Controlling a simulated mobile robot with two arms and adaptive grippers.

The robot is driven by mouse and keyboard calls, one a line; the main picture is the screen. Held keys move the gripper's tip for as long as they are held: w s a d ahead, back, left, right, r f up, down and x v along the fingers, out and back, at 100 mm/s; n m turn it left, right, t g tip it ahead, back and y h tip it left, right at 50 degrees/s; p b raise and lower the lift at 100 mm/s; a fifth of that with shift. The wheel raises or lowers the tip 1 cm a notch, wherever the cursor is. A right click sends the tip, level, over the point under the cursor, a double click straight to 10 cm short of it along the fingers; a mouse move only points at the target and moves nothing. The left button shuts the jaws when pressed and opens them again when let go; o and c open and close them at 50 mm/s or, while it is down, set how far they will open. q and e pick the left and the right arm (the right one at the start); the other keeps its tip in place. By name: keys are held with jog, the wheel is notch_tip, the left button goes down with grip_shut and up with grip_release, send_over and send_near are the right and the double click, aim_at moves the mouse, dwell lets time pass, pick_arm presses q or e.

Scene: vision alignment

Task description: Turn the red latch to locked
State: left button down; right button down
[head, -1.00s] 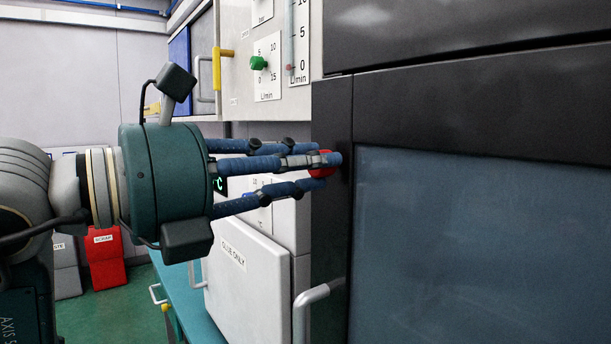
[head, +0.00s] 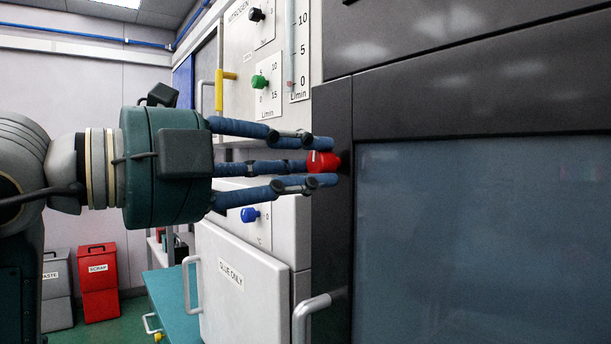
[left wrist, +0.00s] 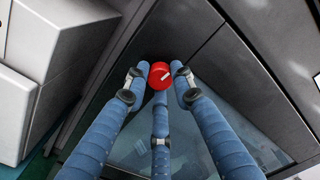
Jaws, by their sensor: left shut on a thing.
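The red latch (head: 322,162) is a round red knob on the dark frame at the left of the large dark-windowed door. In the left wrist view the latch (left wrist: 160,76) shows a white line mark on its face, slanting up to the right. My left gripper (head: 325,162) has three blue fingers shut around the latch. In the left wrist view the fingertips of my left gripper (left wrist: 160,80) press around its rim. What the mark points to is not legible. My right gripper is in neither view.
The dark window door (head: 480,240) fills the right, with a metal handle (head: 318,305) below the latch. Red and grey bins stand far left.

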pick_arm(q)
jog(key=shift+f+n+b, duration=0.2)
jog(key=shift+n+b, duration=0.15)
jog(key=shift+n, duration=0.45)
jog(key=c, duration=1.5)
grip_release()
jog(key=shift+d+r, duration=0.1)
jog(key=shift+o, duration=0.2)
jog(key=v, duration=1.2)
